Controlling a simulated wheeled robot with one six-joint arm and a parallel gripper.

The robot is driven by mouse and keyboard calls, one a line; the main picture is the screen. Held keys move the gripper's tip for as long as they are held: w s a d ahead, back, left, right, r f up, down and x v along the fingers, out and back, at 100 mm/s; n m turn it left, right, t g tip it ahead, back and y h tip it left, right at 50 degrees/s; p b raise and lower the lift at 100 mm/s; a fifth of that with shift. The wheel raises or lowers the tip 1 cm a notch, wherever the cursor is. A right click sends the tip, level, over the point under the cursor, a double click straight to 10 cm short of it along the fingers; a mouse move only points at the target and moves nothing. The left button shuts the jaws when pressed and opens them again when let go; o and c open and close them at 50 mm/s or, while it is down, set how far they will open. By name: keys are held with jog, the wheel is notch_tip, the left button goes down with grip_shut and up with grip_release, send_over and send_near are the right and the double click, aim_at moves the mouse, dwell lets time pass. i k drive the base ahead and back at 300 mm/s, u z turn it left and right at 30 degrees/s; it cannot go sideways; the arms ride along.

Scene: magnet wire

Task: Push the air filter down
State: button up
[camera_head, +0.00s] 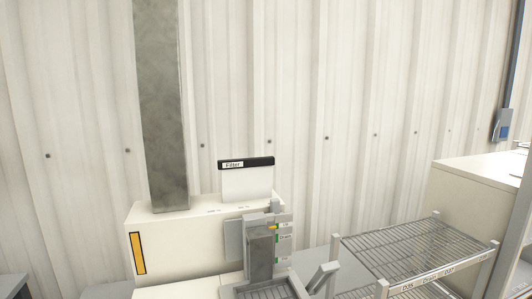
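The air filter (247,181) is a white upright panel with a black top edge. A white label on that edge reads "Filter". It stands up out of the top of a cream machine housing (180,240), right of a tall grey duct. Much of its white face shows above the housing top. Its lower end is hidden in the housing. I cannot make out my gripper in this view.
The grey duct (163,110) rises from the housing close left of the filter. A grey unit with a green-marked label (284,240) is on the housing front. A wire rack (415,250) stands at the right. The space above the filter is clear.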

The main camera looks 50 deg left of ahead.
aim_at(250, 178)
jog(key=u, duration=0.2)
jog(key=i, duration=0.65)
jog(key=u, duration=1.2)
jog(key=i, duration=0.7)
jog(key=u, duration=0.75)
